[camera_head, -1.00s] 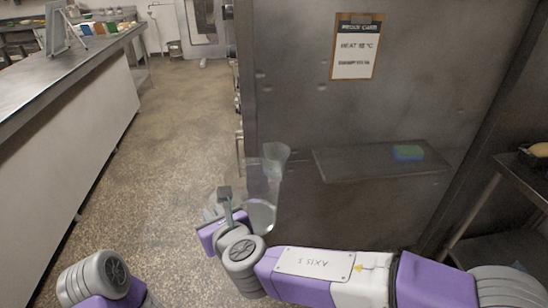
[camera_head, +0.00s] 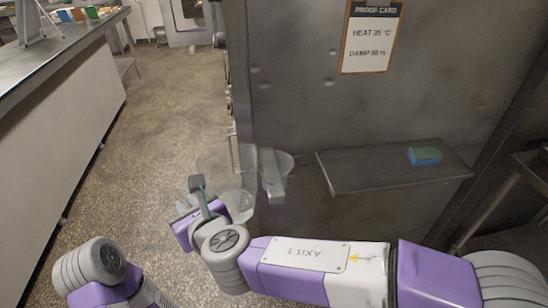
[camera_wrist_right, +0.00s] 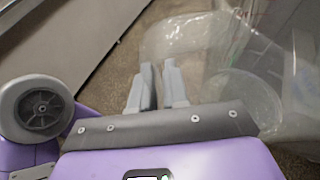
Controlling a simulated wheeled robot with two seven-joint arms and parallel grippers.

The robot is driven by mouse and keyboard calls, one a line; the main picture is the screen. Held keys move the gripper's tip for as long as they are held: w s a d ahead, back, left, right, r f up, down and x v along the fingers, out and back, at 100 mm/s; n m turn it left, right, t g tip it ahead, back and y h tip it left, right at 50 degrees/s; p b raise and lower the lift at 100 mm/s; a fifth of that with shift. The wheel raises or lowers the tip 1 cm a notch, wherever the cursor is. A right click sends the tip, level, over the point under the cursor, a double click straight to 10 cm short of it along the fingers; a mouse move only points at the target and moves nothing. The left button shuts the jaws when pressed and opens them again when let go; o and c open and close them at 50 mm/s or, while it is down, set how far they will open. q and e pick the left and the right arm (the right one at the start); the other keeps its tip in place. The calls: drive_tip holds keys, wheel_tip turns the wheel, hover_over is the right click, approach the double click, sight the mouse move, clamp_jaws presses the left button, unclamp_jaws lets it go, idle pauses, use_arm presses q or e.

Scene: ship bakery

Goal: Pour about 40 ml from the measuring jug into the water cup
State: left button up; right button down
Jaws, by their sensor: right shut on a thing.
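The clear measuring jug (camera_head: 215,160) is in the middle of the head view, with a paler round bottom at its lower right. My right gripper (camera_head: 203,192) is at its left side, shut on it. In the right wrist view the two grey fingers (camera_wrist_right: 158,85) are close together beside the clear jug (camera_wrist_right: 185,38); the gripped part is hard to make out. The clear water cup (camera_head: 287,163) is just right of the jug in the head view, a grey piece showing at it. I cannot tell the water levels. My left gripper is out of view.
A dark shelf (camera_head: 340,175) holding a blue-green sponge (camera_head: 425,156) is right of the cup. A metal wall with a proof card (camera_head: 371,38) stands behind. A long counter (camera_head: 50,75) is at left, with open floor between. A dark rack (camera_head: 510,185) is at right.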

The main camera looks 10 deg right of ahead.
drive_tip(key=shift+r, duration=0.15)
drive_tip(key=w+d+r+m+g+y+p, duration=0.1)
drive_tip(key=w+d+r+m+y+p, duration=0.1)
drive_tip(key=r+p, duration=0.5)
drive_tip(key=w+d+r+m+g+y+p, duration=0.1)
drive_tip(key=w+d+r+m+y+p, duration=0.2)
drive_tip(key=d+r+m+p, duration=0.3)
drive_tip(key=shift+r+m+y+p, duration=0.45)
drive_tip(key=shift+r+p, duration=0.55)
drive_tip(key=shift+p, duration=1.05)
drive_tip(key=shift+w+r, duration=0.1)
drive_tip(key=shift+r, duration=0.05)
drive_tip(key=shift+w+d+r+m+y+p, duration=0.35)
drive_tip(key=shift+d+r+m+p, duration=0.2)
drive_tip(key=shift+p, duration=0.55)
